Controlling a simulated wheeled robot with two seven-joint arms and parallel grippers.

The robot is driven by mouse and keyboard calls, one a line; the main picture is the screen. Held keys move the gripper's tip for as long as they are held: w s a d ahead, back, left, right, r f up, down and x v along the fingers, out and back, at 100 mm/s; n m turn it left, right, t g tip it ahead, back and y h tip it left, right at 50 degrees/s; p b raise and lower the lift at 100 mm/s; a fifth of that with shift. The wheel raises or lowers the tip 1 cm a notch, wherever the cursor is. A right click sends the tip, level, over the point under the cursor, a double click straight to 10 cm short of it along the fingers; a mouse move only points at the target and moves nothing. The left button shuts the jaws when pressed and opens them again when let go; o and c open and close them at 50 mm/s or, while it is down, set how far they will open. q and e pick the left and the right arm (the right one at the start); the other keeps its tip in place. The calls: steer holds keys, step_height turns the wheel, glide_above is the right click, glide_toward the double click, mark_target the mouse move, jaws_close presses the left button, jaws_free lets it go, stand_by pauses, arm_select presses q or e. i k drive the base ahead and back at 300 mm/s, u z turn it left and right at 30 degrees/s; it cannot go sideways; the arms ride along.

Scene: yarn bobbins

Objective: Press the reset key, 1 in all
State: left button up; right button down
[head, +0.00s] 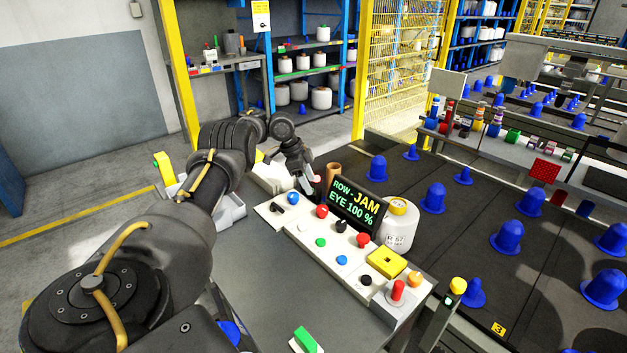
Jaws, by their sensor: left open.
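A white control panel (304,238) lies along the edge of the grey desk. It bears a blue key (293,198), red keys (322,211), a green key (320,242), a lower blue key (341,260) and black ones (340,227). No lettering is legible on the keys, so I cannot tell which is the reset key. A dark display (357,205) behind them reads "ROW - JAM" and "EYE 100 %". My left gripper (309,188) is open and points down at the panel's far end, near the upper blue key. I cannot tell whether it touches anything. My right gripper is not in view.
A yellow plate (386,262) and a red mushroom button (398,291) are at the panel's near end. A white bobbin (399,228) and a brown tube (333,174) stand behind the panel. Blue cones (433,198) stand on the dark deck at right. The grey desk (265,290) is mostly clear.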

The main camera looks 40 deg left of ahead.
mark_target(342, 260)
steer(key=k, duration=1)
